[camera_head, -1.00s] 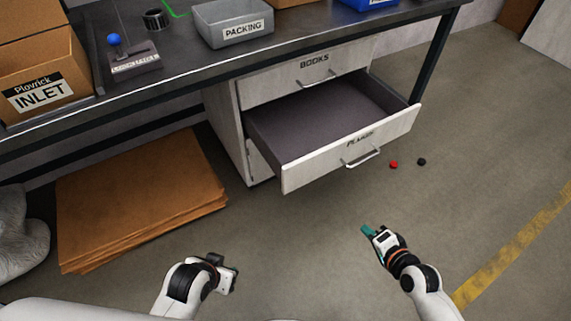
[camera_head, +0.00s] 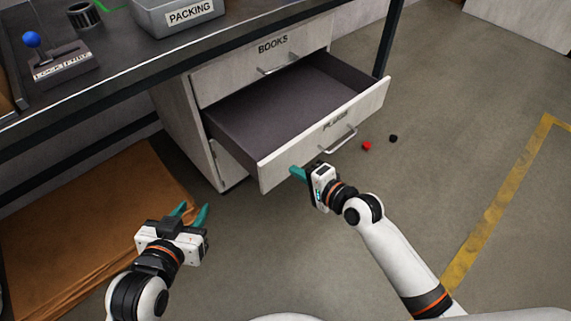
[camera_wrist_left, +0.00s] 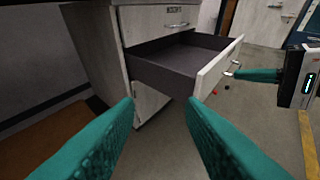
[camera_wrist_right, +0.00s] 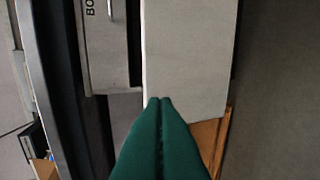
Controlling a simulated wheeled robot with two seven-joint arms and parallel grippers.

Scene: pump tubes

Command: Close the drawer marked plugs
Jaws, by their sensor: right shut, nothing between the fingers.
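The drawer marked plugs (camera_head: 335,125) is pulled far out of the white cabinet and looks empty inside. Its front panel and bar handle also show in the left wrist view (camera_wrist_left: 216,70). My right gripper (camera_head: 296,172) is shut and empty, its green fingertips close to the lower part of the drawer front. In the right wrist view the shut fingertips (camera_wrist_right: 159,101) overlap the pale drawer panel (camera_wrist_right: 187,55); I cannot tell whether they touch it. My left gripper (camera_head: 192,212) is open and empty, low in front of the cabinet, left of the drawer.
The drawer marked books (camera_head: 272,65) above is shut. A dark workbench (camera_head: 110,85) overhangs the cabinet, with a grey packing bin (camera_head: 180,18) on it. Flat cardboard (camera_head: 90,215) lies at left. A red piece (camera_head: 367,146) and a black piece (camera_head: 393,138) lie on the floor.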

